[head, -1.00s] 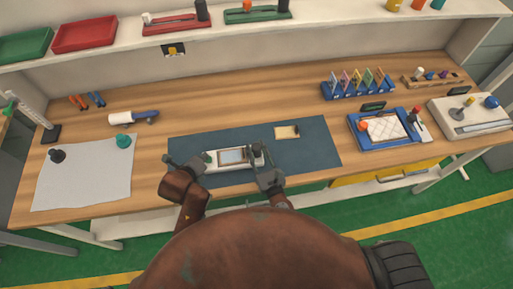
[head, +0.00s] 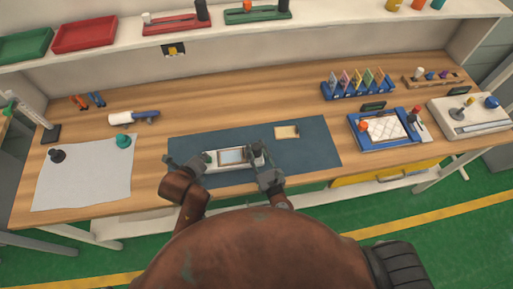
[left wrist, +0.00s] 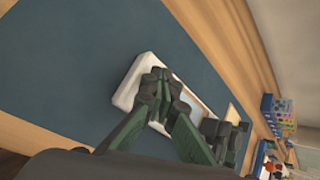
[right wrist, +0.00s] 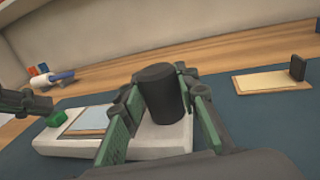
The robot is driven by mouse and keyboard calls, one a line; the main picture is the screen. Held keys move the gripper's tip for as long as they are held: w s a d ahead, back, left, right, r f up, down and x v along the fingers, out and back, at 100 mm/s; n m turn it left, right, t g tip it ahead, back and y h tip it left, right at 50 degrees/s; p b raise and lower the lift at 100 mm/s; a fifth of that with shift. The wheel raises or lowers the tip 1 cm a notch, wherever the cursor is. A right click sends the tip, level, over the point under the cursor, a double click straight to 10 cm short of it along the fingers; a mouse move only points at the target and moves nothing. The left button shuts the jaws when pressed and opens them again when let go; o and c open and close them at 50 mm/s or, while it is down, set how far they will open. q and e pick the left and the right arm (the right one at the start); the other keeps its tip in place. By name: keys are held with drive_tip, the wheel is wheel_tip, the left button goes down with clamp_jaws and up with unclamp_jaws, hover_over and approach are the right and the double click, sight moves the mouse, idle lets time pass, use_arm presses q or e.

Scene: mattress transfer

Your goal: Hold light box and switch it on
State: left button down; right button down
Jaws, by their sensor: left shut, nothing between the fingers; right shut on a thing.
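The light box (head: 232,157) is a pale, flat case with a framed grey-blue window, lying on the dark blue mat (head: 306,140). Its green button (right wrist: 58,119) shows at the left end in the right wrist view. A black upright cylinder (right wrist: 160,90) stands at its right end. My right gripper (right wrist: 165,98) is shut on this cylinder, one finger on each side. My left gripper (head: 199,162) is shut and empty at the box's left end. In the left wrist view its closed fingertips (left wrist: 158,88) cover part of the box; I cannot tell whether they touch the button.
A small tan plate (head: 286,132) lies on the mat behind the box. A white sheet (head: 84,172) with two knobs is at left. A blue-framed tray (head: 384,128) and a pale control unit (head: 470,117) stand at right. A blue-and-white tool (head: 133,118) lies behind.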

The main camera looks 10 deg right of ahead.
use_arm(q)
drive_tip(key=shift+f, duration=0.4)
use_arm(e)
drive_tip(key=shift+r, duration=0.1)
use_arm(q)
drive_tip(key=shift+r, duration=0.45)
idle(0.3)
wheel_tip(320, 180, up, 6)
idle(0.6)
